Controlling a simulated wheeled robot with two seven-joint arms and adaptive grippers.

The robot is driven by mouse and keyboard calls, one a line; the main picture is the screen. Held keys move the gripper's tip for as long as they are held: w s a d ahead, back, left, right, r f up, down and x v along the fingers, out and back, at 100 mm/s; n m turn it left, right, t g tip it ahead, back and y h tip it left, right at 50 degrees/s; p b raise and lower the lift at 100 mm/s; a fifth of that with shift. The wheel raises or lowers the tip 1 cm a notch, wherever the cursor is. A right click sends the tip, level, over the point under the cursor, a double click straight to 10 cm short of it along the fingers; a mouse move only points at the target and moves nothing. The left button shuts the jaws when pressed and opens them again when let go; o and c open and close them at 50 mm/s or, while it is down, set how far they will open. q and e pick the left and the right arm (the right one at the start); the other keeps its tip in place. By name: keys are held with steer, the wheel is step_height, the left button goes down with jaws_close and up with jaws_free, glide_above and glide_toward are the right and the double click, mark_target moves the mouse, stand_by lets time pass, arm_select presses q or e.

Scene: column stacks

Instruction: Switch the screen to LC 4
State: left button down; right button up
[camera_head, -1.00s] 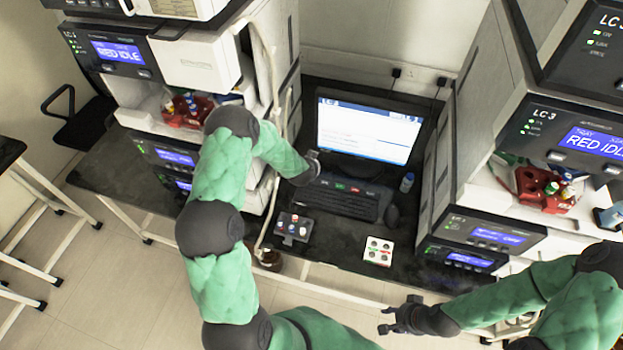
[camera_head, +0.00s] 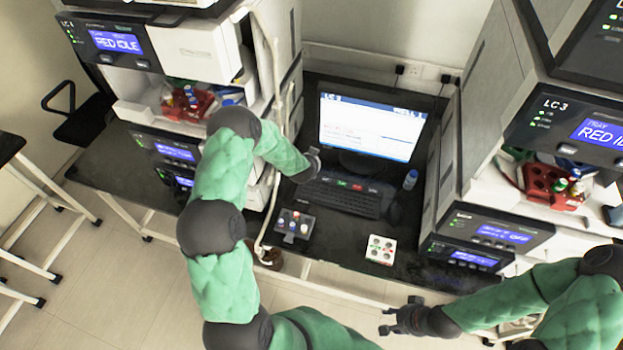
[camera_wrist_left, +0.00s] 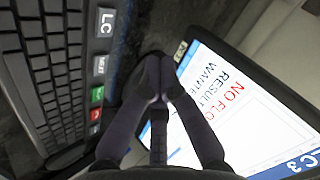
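The monitor screen (camera_head: 372,128) stands on the dark bench between the instrument stacks. In the left wrist view the screen (camera_wrist_left: 235,105) reads "LC 3", with red text starting "NO FLO" and black lines below. The keyboard (camera_head: 340,197) lies in front of it. My left gripper (camera_wrist_left: 159,68) is shut and empty, between keyboard and screen, apart from the keys in view. My right gripper (camera_head: 390,320) is open and empty near the bench front.
Instrument stacks stand left (camera_head: 195,60) and right (camera_head: 560,105) of the monitor. A dark vial rack (camera_head: 293,225) and a white vial holder (camera_head: 380,250) sit on the bench front.

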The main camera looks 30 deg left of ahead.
arm_select(q)
step_height(320, 180, down, 5)
steer(key=b, duration=0.3)
steer(key=shift+f+b, duration=0.5)
steer(key=shift+f, duration=0.1)
stand_by(0.8)
steer(key=shift+f, duration=0.3)
steer(key=shift+f+b, duration=0.4)
steer(key=shift+b, duration=0.1)
stand_by(0.7)
steer(key=shift+r, duration=0.1)
steer(key=shift+r+p, duration=0.7)
steer(key=shift+r, duration=0.05)
